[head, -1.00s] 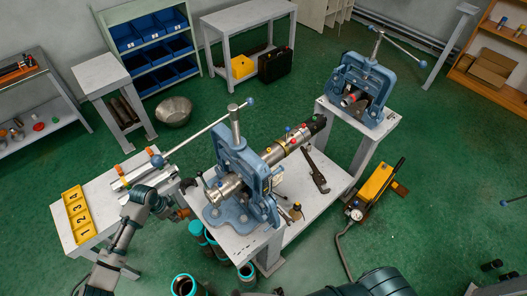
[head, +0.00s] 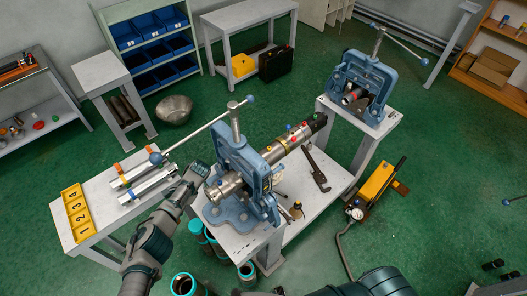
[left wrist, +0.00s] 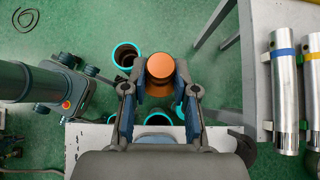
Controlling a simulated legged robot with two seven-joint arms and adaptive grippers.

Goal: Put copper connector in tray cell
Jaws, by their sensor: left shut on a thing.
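The copper connector (left wrist: 160,68) shows as an orange-brown cylinder end between the fingers of my left gripper (left wrist: 160,84) in the left wrist view. The fingers are shut on it and hold it above the floor. In the head view my left gripper (head: 198,170) is beside the near blue vise, and the connector cannot be made out there. My right gripper is not in view.
The near blue vise (head: 236,155) clamps a metal pipe and has a long handle reaching over the left table (head: 105,207). Banded silver pipes (head: 143,180) lie beside the tray. Teal-rimmed tubes (head: 183,284) stand on the floor below.

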